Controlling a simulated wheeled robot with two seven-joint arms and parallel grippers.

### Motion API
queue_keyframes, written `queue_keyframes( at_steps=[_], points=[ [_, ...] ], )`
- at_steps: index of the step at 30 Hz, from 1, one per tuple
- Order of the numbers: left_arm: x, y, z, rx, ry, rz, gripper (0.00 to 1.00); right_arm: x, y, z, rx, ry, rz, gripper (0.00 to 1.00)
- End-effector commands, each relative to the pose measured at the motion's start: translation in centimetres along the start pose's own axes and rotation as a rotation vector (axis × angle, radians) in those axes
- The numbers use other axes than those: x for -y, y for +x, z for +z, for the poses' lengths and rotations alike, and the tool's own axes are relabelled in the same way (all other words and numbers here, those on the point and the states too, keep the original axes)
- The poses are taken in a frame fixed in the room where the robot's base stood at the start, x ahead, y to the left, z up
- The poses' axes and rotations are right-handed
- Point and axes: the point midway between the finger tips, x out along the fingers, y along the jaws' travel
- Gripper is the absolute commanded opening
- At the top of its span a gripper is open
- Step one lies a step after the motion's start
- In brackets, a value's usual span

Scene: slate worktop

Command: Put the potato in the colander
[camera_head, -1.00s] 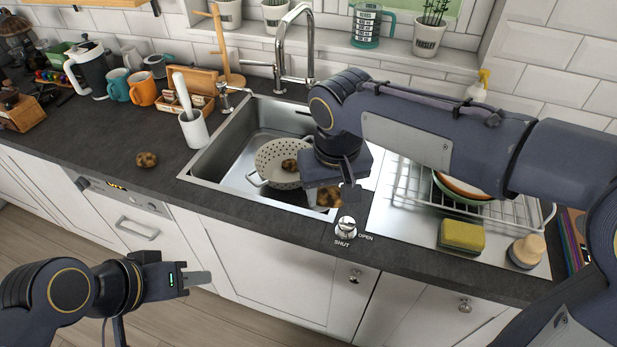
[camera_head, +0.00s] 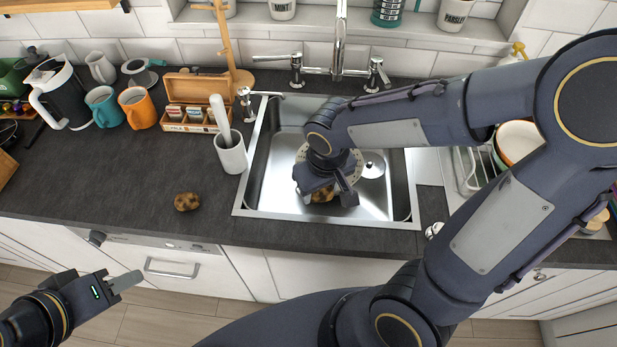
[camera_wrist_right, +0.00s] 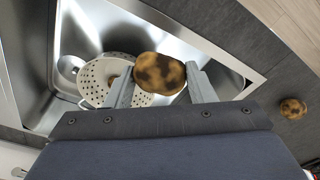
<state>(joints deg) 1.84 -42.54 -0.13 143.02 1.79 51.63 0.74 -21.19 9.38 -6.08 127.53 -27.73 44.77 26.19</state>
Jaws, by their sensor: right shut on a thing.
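My right gripper (camera_head: 333,196) is over the sink, shut on a brown, dark-blotched potato (camera_head: 322,195). In the right wrist view the potato (camera_wrist_right: 159,73) sits between the two fingers. The pale, perforated colander (camera_wrist_right: 93,85) stands in the sink below, partly behind the held potato and a finger. In the head view my right gripper and arm hide most of the colander (camera_head: 356,164). A small brown patch (camera_wrist_right: 113,80) shows inside it. Another potato (camera_head: 187,201) lies on the worktop left of the sink. My left gripper (camera_head: 124,283) is low at left, away from everything; its opening is unclear.
The steel sink (camera_head: 262,187) has a tall tap (camera_head: 340,40) behind it. A white pot with a pestle (camera_head: 231,153) stands at its left. Mugs (camera_head: 137,108) and a tea box (camera_head: 190,115) are further back. A dish rack (camera_head: 466,170) is at right.

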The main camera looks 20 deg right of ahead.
Motion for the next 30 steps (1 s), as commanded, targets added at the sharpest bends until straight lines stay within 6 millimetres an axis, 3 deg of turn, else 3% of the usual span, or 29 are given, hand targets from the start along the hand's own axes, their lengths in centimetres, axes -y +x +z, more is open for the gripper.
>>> queue_keyframes(
  at_steps=[30],
  points=[
    [1.1, 2.5, 1.2, 0.000, 0.000, 0.000, 0.36, -6.6, 7.4, -8.9, 0.001, 0.003, 0.001, 0.27]
  ],
)
